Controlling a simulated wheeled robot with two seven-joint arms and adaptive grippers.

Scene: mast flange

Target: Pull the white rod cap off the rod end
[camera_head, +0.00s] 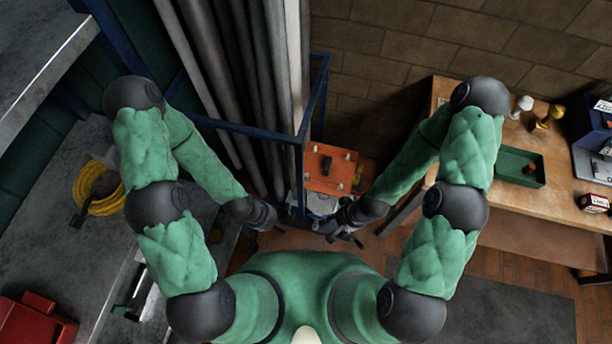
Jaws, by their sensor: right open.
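Long grey and whitish rods (235,80) stand in a blue frame (318,95) in the upper middle. I cannot make out a white rod cap on a rod end for sure. An orange plate (330,180) with small pale knobs and a dark part sits at the foot of the frame, with a whitish-grey piece (318,203) below it. My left gripper (274,224) is left of that piece, close to the rods' lower ends; its jaws are too small and dark to read. My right gripper (347,238) is open, just below and right of the piece, with nothing seen in it.
A wooden bench (555,203) on the right holds a green tray (518,166), small brass and white parts and a blue box. A grey worktop (60,215) on the left holds a coiled yellow cable (95,190) and a red case (35,322). A dark mat (515,310) lies at lower right.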

